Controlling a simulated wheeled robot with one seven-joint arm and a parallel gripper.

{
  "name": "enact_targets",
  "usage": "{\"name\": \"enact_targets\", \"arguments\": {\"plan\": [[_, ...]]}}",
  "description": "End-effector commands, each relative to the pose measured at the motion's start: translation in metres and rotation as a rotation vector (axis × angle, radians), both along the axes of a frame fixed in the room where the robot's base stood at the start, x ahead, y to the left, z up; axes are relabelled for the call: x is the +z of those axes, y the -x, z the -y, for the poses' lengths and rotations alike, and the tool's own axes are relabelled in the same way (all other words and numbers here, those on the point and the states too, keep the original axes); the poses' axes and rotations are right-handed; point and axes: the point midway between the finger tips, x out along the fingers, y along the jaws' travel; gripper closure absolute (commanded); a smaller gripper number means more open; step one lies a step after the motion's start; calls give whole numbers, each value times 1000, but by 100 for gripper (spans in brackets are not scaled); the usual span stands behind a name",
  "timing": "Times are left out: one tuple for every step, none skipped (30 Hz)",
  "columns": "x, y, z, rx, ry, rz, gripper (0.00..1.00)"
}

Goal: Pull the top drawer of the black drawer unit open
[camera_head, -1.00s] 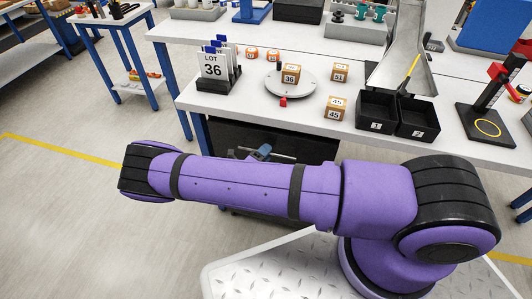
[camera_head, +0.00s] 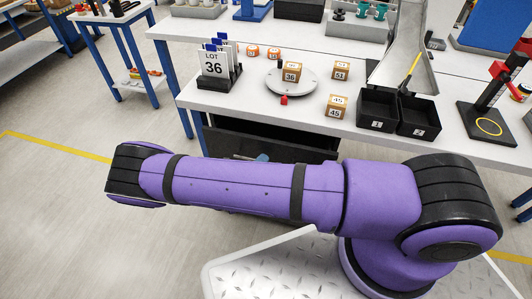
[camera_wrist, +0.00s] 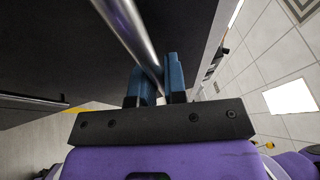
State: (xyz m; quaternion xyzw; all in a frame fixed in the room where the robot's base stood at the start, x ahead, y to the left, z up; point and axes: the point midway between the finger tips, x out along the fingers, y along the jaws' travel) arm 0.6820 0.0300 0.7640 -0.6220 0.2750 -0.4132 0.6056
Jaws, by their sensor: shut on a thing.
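The black drawer unit (camera_head: 225,128) stands under the white table, partly hidden behind my arm. In the wrist view, its dark surface (camera_wrist: 55,45) fills the upper left, and a round metal bar handle (camera_wrist: 122,22) runs down between my fingers. My gripper (camera_wrist: 157,82) has blue fingers, one on each side of the bar, shut on it. In the head view only a small blue part of my gripper (camera_head: 262,157) shows above my purple arm. How far the drawer stands open is hard to tell, as my arm covers its lower part.
The white table (camera_head: 215,107) above carries a LOT 36 card rack (camera_head: 218,84), a round plate (camera_head: 275,89), numbered boxes and two black bins (camera_head: 377,124). A blue-legged side table (camera_head: 125,60) stands at the left. Clear floor (camera_head: 60,220) lies left of my arm.

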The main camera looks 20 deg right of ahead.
Motion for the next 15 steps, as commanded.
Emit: {"name": "enact_targets", "arguments": {"plan": [[-1,12,-11,4,-4,-4,100],[-1,20,-17,5,-4,-5,100],[-1,31,-25,4,-4,-4,100],[-1,39,-30,4,-4,-4,100],[-1,47,-37,5,-5,-4,100],[0,59,-45,5,-4,-4,100],[-1,67,-51,5,-5,-5,100],[0,75,-57,5,-4,-5,100],[-1,86,-65,5,-4,-5,100],[-1,95,-70,5,-4,-5,100],[-1,102,-76,5,-4,-4,100],[0,113,-84,5,-4,-4,100],[0,120,-89,4,-4,-4,100],[-1,127,-94,5,-3,-4,100],[-1,136,-100,5,-3,-4,100]]}}
